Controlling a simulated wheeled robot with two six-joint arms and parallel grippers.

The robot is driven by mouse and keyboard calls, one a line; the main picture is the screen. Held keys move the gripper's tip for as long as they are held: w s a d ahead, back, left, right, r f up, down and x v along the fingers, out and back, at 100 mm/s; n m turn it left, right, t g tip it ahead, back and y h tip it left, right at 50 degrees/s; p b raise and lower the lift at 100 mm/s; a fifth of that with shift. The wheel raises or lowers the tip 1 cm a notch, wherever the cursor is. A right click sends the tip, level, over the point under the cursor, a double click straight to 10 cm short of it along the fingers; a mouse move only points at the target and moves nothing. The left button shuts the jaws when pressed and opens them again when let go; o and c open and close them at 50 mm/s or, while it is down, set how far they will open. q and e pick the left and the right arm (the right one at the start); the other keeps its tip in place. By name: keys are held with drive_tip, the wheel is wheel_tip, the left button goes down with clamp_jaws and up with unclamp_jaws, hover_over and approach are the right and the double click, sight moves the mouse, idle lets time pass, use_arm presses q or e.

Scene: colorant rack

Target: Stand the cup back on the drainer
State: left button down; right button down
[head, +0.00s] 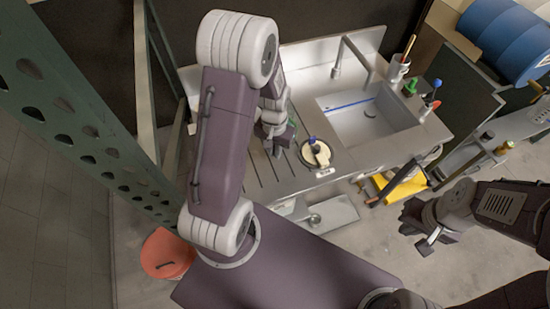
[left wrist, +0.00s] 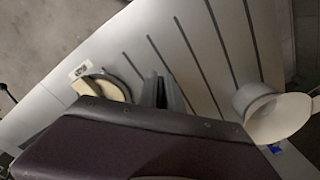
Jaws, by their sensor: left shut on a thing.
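My left gripper (head: 278,143) reaches down over the drainer (head: 262,178), the grooved left part of the sink top. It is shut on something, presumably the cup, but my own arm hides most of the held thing. A small green patch shows beside its fingers. In the left wrist view dark finger-like bars (left wrist: 164,92) stand over the grooves, and my purple link covers the lower part. A white round-mouthed piece (left wrist: 254,99) shows at the right there; I cannot tell whether it is the cup. My right gripper (head: 422,234) looks open and empty, over the floor.
A round cream-topped container (head: 316,156) with a blue-topped item stands at the drainer's front right; it also shows in the left wrist view (left wrist: 103,87). The sink basin (head: 372,128) and tap (head: 352,48) lie to the right. A tool holder (head: 398,70) stands behind the basin.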

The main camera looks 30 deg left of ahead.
use_arm(q)
drive_tip(key=shift+w+f, duration=0.1)
drive_tip(key=shift+f, duration=2.4)
drive_tip(key=shift+f, duration=0.2)
drive_tip(key=c, duration=1.5)
unclamp_jaws()
